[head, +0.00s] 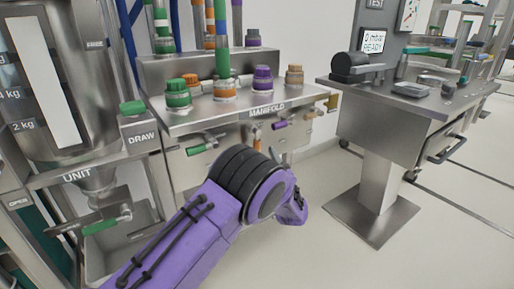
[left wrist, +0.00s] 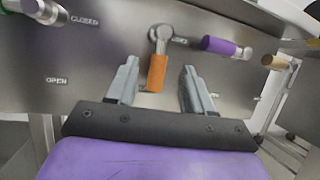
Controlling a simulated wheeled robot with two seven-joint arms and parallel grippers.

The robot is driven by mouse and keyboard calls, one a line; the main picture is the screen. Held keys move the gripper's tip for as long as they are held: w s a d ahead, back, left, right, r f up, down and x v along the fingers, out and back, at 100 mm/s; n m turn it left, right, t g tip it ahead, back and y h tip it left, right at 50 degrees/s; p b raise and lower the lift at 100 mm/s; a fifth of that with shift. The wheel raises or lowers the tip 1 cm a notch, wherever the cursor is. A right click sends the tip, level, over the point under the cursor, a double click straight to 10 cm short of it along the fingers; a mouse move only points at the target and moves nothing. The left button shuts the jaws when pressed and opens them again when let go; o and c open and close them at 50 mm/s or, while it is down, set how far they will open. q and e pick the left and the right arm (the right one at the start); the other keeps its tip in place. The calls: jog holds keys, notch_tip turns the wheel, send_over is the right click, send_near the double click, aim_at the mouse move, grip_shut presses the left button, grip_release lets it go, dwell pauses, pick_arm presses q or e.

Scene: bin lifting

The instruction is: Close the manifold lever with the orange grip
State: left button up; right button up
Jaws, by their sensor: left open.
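The manifold lever with the orange grip (left wrist: 157,73) hangs straight down from its pivot on the steel manifold front panel (left wrist: 105,45). In the head view the orange grip (head: 257,139) shows as a small upright piece below the MANIFOLD label. My left gripper (head: 279,154) is open in front of the panel, its fingers partly hidden by my wrist. In the left wrist view the gripper (left wrist: 159,80) has one grey finger on each side of the orange grip, with gaps between. Contact is not visible. My right gripper is not in view.
A green-grip lever (head: 201,147) is to the left, and a purple-grip lever (left wrist: 220,46) and a tan-grip lever (left wrist: 275,62) to the right. The purple lever lies sideways, near my right finger. Capped ports stand on top of the manifold. A steel pedestal table (head: 385,115) stands at right.

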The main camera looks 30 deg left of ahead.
aim_at(258, 143)
pick_arm(q)
jog(key=x, duration=0.7)
jog(key=shift+w+a, duration=0.1)
jog(key=shift+a, duration=0.05)
jog(key=shift+f, duration=0.1)
grip_shut()
